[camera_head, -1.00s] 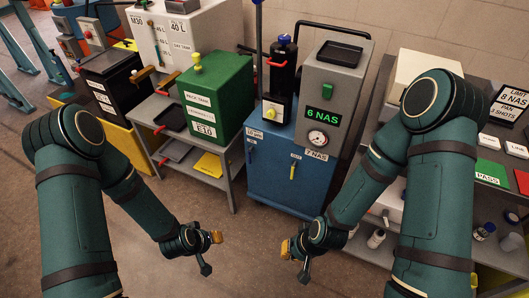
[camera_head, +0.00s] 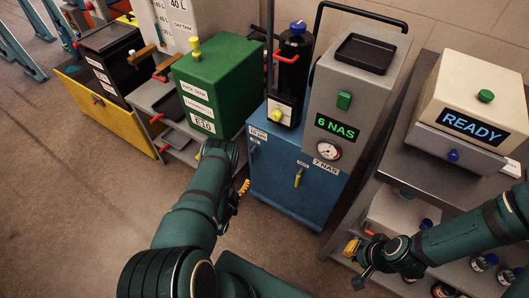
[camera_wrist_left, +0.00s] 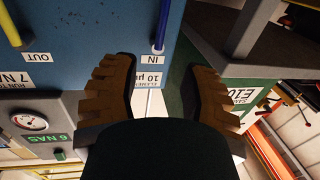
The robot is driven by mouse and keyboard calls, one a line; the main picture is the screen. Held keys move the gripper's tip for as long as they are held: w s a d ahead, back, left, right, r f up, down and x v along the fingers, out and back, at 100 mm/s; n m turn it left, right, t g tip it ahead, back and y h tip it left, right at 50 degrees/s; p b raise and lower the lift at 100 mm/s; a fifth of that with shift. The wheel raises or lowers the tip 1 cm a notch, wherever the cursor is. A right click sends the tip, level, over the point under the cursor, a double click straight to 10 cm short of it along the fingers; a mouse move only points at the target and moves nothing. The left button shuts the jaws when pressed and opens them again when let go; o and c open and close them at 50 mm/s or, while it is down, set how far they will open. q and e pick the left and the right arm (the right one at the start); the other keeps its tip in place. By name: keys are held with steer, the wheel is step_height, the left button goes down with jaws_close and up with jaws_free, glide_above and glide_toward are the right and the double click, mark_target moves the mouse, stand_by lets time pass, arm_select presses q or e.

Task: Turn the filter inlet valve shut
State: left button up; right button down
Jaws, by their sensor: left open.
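The blue filter cabinet (camera_head: 290,180) stands in the middle of the head view. On its front, the inlet valve's blue handle (camera_wrist_left: 160,28) hangs by an IN label (camera_wrist_left: 151,59) in the left wrist view. The handle lies in line with the panel's long side. A yellow handle (camera_head: 297,178) sits to the right, by the OUT label (camera_wrist_left: 37,57). My left gripper (camera_head: 243,188) is in front of the cabinet's left part. In the wrist view its jaws (camera_wrist_left: 162,90) are apart and empty, with the blue handle beyond them. My right gripper (camera_head: 354,250) is right of the cabinet; its jaws are unclear.
A green tank (camera_head: 213,85) stands left of the cabinet on a grey cart. A grey counter unit (camera_head: 350,95) reading 6 NAS and a black filter (camera_head: 292,75) stand above the cabinet. Right is a bench with a READY device (camera_head: 474,100) and bottles. Floor in front is clear.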

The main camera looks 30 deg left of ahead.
mark_target(252, 156)
arm_select(q)
steer(key=w+b, duration=0.1)
steer(key=w, duration=0.3)
steer(key=w+a+b, duration=0.1)
steer(key=w, duration=0.3)
steer(key=w+b, duration=0.1)
steer(key=w, duration=0.4)
steer(key=shift+a, duration=0.3)
jaws_close()
